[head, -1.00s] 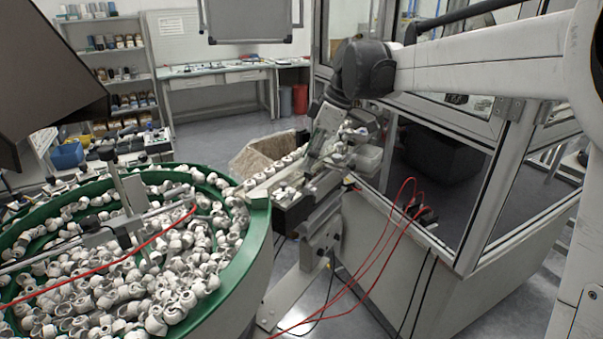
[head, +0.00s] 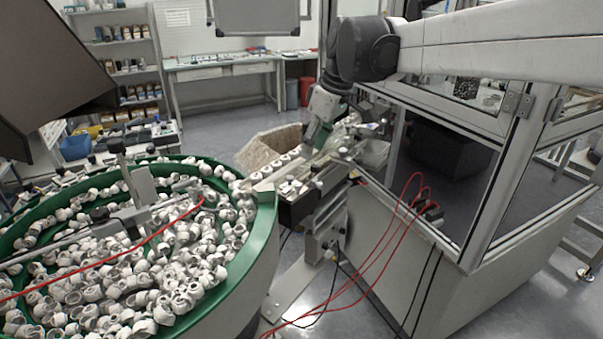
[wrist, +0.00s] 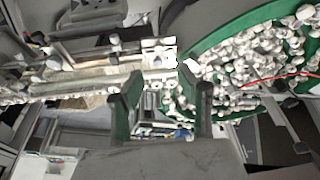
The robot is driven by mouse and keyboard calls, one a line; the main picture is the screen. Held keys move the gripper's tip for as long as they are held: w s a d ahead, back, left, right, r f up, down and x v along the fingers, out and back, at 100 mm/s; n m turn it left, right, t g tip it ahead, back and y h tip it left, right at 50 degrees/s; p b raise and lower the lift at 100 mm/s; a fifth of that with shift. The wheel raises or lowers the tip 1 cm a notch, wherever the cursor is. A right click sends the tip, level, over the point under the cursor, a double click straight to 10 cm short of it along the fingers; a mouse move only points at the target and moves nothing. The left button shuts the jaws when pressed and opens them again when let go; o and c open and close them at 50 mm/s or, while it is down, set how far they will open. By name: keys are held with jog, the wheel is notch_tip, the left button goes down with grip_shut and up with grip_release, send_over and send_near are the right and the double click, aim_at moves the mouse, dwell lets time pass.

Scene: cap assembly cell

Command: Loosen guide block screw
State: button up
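My gripper (head: 316,142) hangs over the feed track (head: 265,182) beside the bowl in the head view. In the wrist view my gripper (wrist: 163,92) shows two dark fingers with green inner sides, spread wide with nothing seen between them. Beyond the fingertips lies the track (wrist: 100,82) with a bright metal block (wrist: 158,52) on it, apart from the fingers. Small knobs or screw heads (wrist: 114,40) stand along the track. I cannot tell which one is the guide block screw.
The green-rimmed bowl (head: 262,225) full of white caps stands left of the track. A glass-walled machine enclosure (head: 480,190) stands close on the right. Red cables (head: 385,235) loop from it. A cardboard-coloured box (head: 262,150) sits behind the track.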

aim_at(298, 185)
jog(key=s+a+r+m+t+h, duration=0.1)
jog(key=s+a+m+t+h, duration=0.15)
jog(key=m, duration=0.55)
jog(key=shift+m+y, duration=0.25)
jog(key=shift+m, duration=0.05)
jog(key=p+x, duration=0.1)
jog(key=x, duration=1.2)
jog(key=shift+s+f+p, duration=0.15)
jog(key=shift+s+p, duration=0.05)
jog(key=shift+p, duration=0.1)
grip_shut()
